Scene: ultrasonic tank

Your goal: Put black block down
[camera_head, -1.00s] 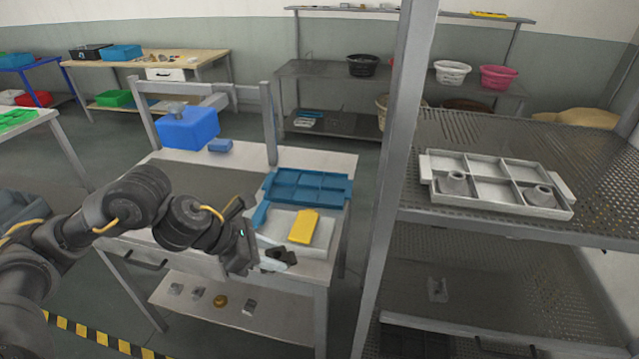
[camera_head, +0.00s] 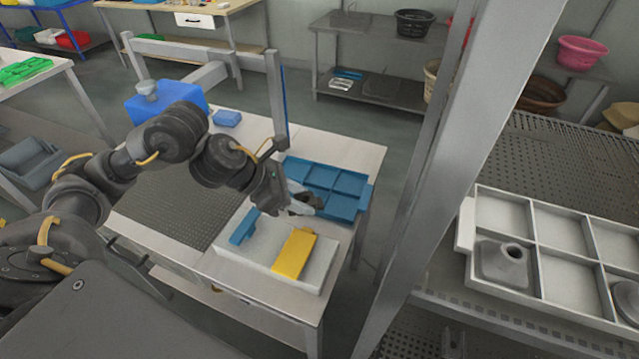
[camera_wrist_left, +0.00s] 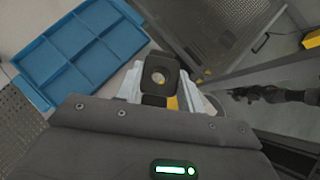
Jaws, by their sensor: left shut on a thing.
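My left gripper (camera_head: 302,200) is shut on the black block (camera_head: 306,205). In the left wrist view the black block (camera_wrist_left: 160,78) sits between the pale fingers of the left gripper (camera_wrist_left: 152,85) and shows a round hole. In the head view the gripper is at the near side of the blue compartment tray (camera_head: 352,207). In the left wrist view the blue tray (camera_wrist_left: 68,62) lies to the left of the block, and its visible compartments look empty. I cannot tell the block's height above the table. A dark arm shape, likely my right gripper (camera_wrist_left: 245,94), is small and unclear.
A pale tray (camera_head: 262,262) in front of the blue one holds a yellow block (camera_head: 294,254) and a blue piece (camera_head: 244,227). A blue box (camera_head: 160,104) stands at the back left. A tall rack post (camera_head: 440,150) rises right of the table.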

